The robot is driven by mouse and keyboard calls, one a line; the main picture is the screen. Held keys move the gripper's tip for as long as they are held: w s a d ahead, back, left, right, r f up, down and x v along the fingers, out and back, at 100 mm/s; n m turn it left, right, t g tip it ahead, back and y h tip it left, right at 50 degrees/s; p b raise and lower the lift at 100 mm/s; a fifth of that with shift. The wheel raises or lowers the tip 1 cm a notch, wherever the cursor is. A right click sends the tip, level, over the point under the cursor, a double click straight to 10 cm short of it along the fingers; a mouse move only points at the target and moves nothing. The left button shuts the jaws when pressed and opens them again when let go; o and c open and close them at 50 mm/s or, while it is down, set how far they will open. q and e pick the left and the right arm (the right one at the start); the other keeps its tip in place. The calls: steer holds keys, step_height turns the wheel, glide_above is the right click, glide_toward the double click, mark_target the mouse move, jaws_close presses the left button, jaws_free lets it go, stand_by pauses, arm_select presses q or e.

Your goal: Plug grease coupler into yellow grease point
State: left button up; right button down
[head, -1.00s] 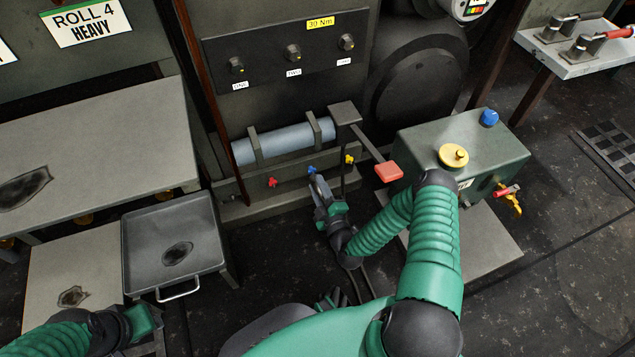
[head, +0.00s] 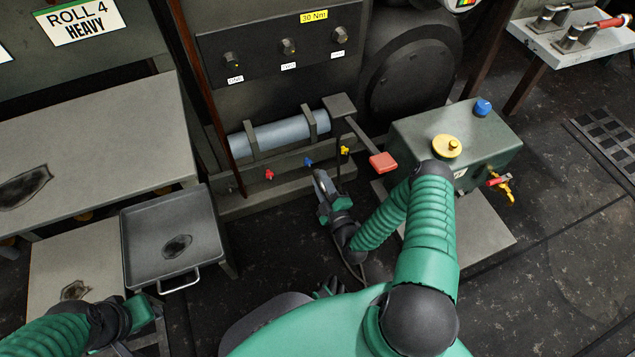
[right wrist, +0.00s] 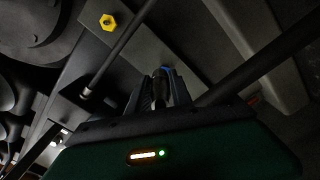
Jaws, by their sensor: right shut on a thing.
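The yellow grease point (head: 344,150) is the right one of three small coloured fittings on the rail below the grey-blue roll. It also shows as a yellow hex fitting in the right wrist view (right wrist: 109,21), up and left of the fingers. My right gripper (head: 321,182) is below the rail, between the blue and yellow points in the picture and apart from the yellow one. It is shut on the dark grease coupler (right wrist: 160,88), which is mostly hidden between the fingers. My left gripper (head: 140,313) is at the lower left; its fingers are unclear.
The blue point (head: 308,161) and red point (head: 269,174) share the rail. A lever with a red pad (head: 383,162) juts out right of the yellow point. A green box (head: 400,140) with a yellow cap stands at right. A grey tray (head: 135,245) is at left.

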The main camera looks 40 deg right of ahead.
steer(key=s+d+m+p, duration=0.1)
steer(key=s+d+m, duration=0.4)
steer(key=d, duration=0.6)
steer(key=shift+s, duration=0.15)
steer(key=shift+x, duration=2)
steer(key=c, duration=1.7)
jaws_free()
jaws_close()
